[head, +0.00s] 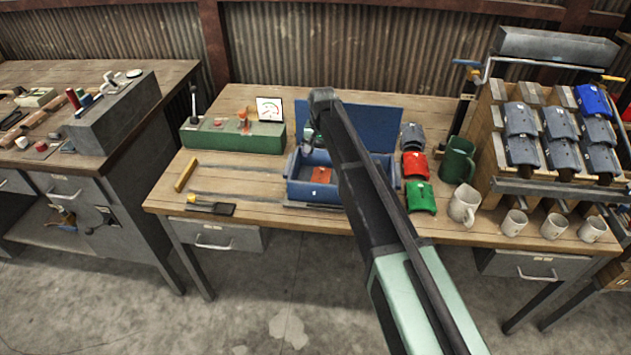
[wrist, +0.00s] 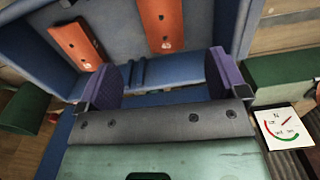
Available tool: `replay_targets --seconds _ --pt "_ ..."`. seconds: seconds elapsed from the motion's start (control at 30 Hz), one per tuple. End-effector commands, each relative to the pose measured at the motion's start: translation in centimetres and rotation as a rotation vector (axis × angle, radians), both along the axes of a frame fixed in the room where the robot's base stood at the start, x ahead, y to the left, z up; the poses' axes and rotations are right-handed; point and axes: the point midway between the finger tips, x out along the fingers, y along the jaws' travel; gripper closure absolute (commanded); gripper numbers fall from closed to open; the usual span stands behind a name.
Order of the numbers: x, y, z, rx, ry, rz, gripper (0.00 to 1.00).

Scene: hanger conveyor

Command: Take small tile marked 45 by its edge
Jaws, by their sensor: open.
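The wrist view shows two orange tiles in a blue box: one at the upper left (wrist: 76,45) and one at the top middle (wrist: 160,24). In the head view an orange tile (head: 321,174) shows inside the blue box (head: 312,190). My gripper (wrist: 165,78) is open, its purple fingers wide apart, with no tile between them. Both tiles lie beyond the fingertips. In the head view my arm hides part of the box and most of the gripper.
A raised blue lid (head: 375,118) stands behind the box. A green case (head: 235,136) with a dial card (head: 269,109) is to the left. Red (head: 415,165) and green (head: 420,197) pieces and a green mug (head: 457,160) stand right. The bench front left is mostly clear.

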Motion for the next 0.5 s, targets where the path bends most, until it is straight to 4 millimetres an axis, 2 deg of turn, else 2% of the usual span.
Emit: replay_targets --seconds 0.1,0.23,0.43,0.5 --pt "0.0 0.0 -2.7 0.000 0.000 0.002 0.08" --pt "0.0 0.0 -5.3 0.000 0.000 0.002 0.08" --pt "0.0 0.0 -5.6 0.000 0.000 0.003 0.08" --pt "0.0 0.1 -6.5 0.000 0.000 0.003 0.08"
